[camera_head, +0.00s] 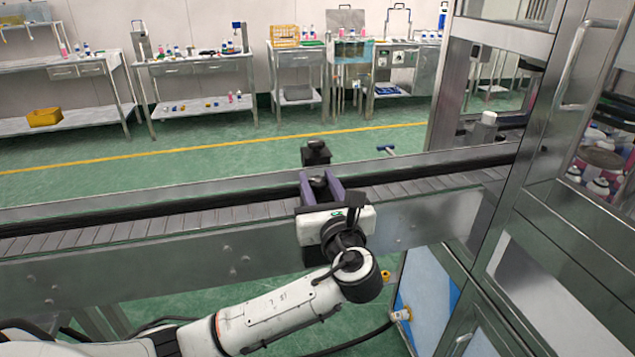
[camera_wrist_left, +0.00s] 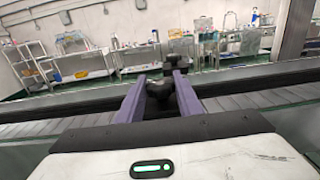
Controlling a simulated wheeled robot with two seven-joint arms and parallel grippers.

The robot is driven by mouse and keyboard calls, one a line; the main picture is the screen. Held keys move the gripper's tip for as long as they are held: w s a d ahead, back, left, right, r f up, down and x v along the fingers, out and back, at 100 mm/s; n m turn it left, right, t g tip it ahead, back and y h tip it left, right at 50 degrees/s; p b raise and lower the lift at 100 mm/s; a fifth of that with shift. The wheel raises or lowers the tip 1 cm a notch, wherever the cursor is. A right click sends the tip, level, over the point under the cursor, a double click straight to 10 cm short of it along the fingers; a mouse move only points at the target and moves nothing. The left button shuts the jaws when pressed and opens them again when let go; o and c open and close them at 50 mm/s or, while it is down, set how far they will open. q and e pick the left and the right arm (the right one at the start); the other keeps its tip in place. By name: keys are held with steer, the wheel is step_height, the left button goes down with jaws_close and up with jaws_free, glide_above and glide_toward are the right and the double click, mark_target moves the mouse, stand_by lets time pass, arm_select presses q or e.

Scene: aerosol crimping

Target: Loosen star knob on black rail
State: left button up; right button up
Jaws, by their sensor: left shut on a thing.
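In the left wrist view the knob (camera_wrist_left: 160,89) shows dark between the fingertips (camera_wrist_left: 160,88). The gripper body hides the near part of the knob's mount. My right gripper is not in view.
A metal-framed machine cabinet (camera_head: 540,200) closes off the right. The conveyor slats to the left are bare.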

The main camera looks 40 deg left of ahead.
arm_select(q)
steer(key=n+g+y, duration=0.1)
steer(key=n+g, duration=0.1)
steer(key=g, duration=0.1)
steer(key=n+g+y, duration=0.2)
steer(key=shift+w+d+r+g+y, duration=0.1)
steer(key=shift+g+y, duration=0.2)
steer(key=shift+g, duration=0.1)
steer(key=shift+n+g+y, duration=0.4)
steer(key=shift+n+g, duration=1)
steer(key=shift+g, duration=0.4)
steer(key=o, duration=1)
steer(key=shift+o, duration=0.2)
